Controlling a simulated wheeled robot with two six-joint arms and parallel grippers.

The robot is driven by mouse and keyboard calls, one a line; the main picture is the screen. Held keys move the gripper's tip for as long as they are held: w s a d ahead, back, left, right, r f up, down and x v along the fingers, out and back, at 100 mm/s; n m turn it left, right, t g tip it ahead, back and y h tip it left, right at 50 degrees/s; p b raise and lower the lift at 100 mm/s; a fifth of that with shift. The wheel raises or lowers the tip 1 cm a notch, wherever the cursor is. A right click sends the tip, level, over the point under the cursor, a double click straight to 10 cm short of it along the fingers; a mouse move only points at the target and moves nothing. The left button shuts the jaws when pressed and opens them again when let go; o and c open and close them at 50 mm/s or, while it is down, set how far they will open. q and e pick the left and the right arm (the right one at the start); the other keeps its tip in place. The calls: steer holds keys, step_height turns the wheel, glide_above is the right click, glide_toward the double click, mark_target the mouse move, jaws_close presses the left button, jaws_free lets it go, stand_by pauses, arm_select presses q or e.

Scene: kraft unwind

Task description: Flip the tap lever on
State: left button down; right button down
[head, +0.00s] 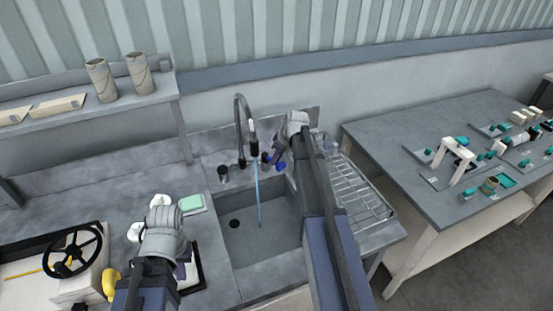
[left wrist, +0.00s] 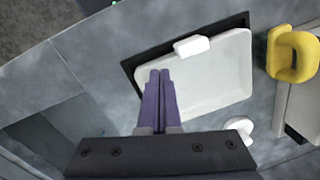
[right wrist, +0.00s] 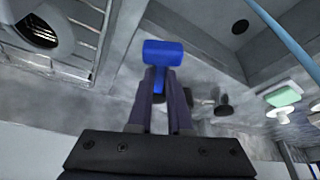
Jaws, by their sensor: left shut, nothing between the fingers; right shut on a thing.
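The dark gooseneck tap (head: 240,120) stands behind the sink (head: 274,245). A thin blue stream of water (head: 258,200) runs from its spout into the basin; it also crosses the right wrist view (right wrist: 283,38). The blue tap lever (right wrist: 163,53) has a wide head and a narrow stem. My right gripper (right wrist: 162,78) is shut on the stem, with the head beyond the fingertips. In the head view the lever (head: 281,166) shows just below my right gripper (head: 277,154). My left gripper (left wrist: 160,73) is shut and empty above a white tray (left wrist: 222,90).
A green sponge (head: 192,204) lies on the counter left of the sink. A wire drying rack (head: 358,190) stands at the right. A small black wheel (head: 76,250) stands at the far left.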

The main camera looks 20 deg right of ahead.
steer(key=shift+d, duration=0.1)
steer(key=n, duration=0.1)
steer(key=w+d+n+y, duration=0.1)
steer(key=n, duration=0.1)
steer(key=shift+w+d+g, duration=0.1)
steer(key=shift+d+g, duration=0.2)
steer(key=shift+g, duration=0.1)
steer(key=shift+w+d+n+g+y, duration=0.2)
steer(key=shift+w+d+n+y, duration=0.1)
steer(key=shift+n, duration=0.75)
steer(key=shift+w+d+n+g+y, duration=0.2)
steer(key=shift+w+d+n+y, duration=0.1)
steer(key=shift+n, duration=0.75)
steer(key=c, duration=0.8)
jaws_free()
steer(key=shift+c, duration=0.2)
steer(key=shift+r, duration=0.1)
arm_select(q)
step_height(320, 180, up, 7)
steer(key=p, duration=0.7)
arm_select(e)
steer(key=v, duration=0.7)
steer(key=shift+r, duration=0.3)
